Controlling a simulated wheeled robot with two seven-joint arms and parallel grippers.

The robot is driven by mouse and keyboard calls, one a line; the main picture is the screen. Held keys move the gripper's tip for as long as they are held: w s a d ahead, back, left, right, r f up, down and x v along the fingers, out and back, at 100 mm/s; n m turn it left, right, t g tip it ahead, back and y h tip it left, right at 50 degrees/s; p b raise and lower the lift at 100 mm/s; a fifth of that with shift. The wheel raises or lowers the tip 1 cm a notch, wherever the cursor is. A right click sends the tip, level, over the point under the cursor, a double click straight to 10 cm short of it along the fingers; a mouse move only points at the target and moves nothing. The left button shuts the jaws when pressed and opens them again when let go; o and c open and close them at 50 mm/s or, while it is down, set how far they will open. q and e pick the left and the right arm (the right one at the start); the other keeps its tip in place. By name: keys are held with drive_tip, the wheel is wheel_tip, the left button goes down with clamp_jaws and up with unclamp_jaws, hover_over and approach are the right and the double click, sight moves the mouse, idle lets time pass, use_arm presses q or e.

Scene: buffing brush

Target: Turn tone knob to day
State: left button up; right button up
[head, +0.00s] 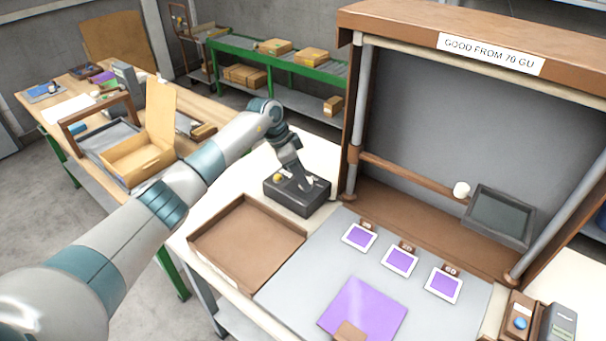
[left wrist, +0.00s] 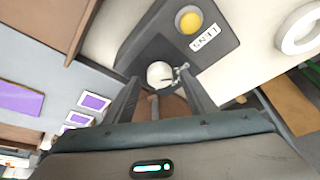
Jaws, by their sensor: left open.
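The dark control box (head: 290,198) stands on the white bench top, left of the booth. It carries a yellow button (head: 278,177) and a pale knob (head: 309,181). In the left wrist view the round white knob (left wrist: 160,74) sits on the dark box (left wrist: 218,32), with a small grey piece at its side. The yellow button (left wrist: 188,20) and a white label (left wrist: 205,40) are beside it. My left gripper (head: 304,184) is over the box, its open fingers (left wrist: 158,88) on either side of the knob, with no grip visible. The knob's setting cannot be read. My right gripper is not in view.
A brown tray (head: 247,240) lies in front of the box. A grey mat (head: 290,290) holds purple sample cards (head: 400,261) and a larger purple sheet (head: 362,308). The booth's post (head: 353,120) rises just right of the box.

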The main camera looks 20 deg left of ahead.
use_arm(q)
drive_tip(key=shift+d+f, duration=0.15)
drive_tip(key=shift+f, duration=0.3)
drive_tip(key=c, duration=1.1)
drive_tip(key=shift+o, duration=0.3)
drive_tip(key=shift+w, duration=0.1)
